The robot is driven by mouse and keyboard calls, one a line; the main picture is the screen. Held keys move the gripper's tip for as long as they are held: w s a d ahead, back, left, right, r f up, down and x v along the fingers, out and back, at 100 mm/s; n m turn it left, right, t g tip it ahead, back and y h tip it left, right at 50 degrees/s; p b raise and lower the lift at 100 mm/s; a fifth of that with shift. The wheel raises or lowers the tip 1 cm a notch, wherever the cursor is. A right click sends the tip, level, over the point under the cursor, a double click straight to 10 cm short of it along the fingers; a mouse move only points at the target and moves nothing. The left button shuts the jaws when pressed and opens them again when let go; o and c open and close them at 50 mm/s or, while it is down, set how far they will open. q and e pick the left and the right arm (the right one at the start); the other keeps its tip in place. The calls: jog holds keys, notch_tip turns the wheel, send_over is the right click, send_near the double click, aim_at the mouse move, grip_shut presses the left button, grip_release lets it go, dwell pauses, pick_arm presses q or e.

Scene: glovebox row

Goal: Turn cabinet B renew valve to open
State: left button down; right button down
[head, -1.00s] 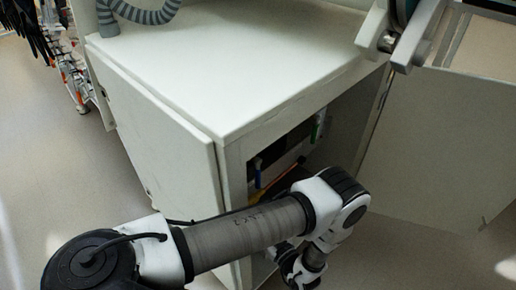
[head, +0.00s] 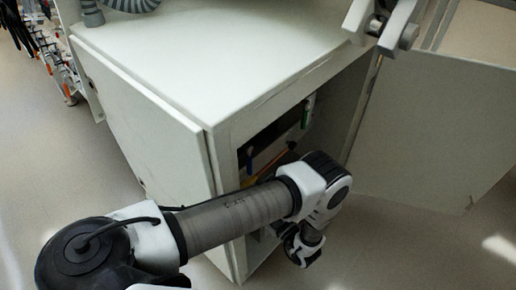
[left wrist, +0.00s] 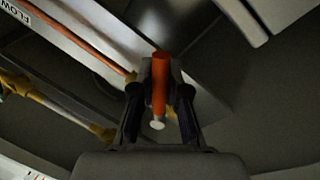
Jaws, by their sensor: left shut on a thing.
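In the left wrist view, an orange-red bar-shaped handle (left wrist: 160,80) stands between the two dark fingers of my left gripper (left wrist: 160,98). The fingers are shut on it. A small pale round end (left wrist: 156,125) shows below the handle. I cannot read which valve this is or what position it marks. In the head view my left arm reaches to the open front of a white cabinet (head: 210,75), and its gripper is hidden there. My right gripper is in neither current view.
A copper-coloured pipe (left wrist: 85,42) and yellow fittings (left wrist: 103,132) lie left of the handle, near a label reading "FLOW" (left wrist: 15,10). A cabinet door (head: 430,135) stands open at right.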

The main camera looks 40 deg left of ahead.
dwell(0.3)
pick_arm(q)
jog(key=c, duration=1.2)
grip_release()
jog(key=shift+o, duration=0.2)
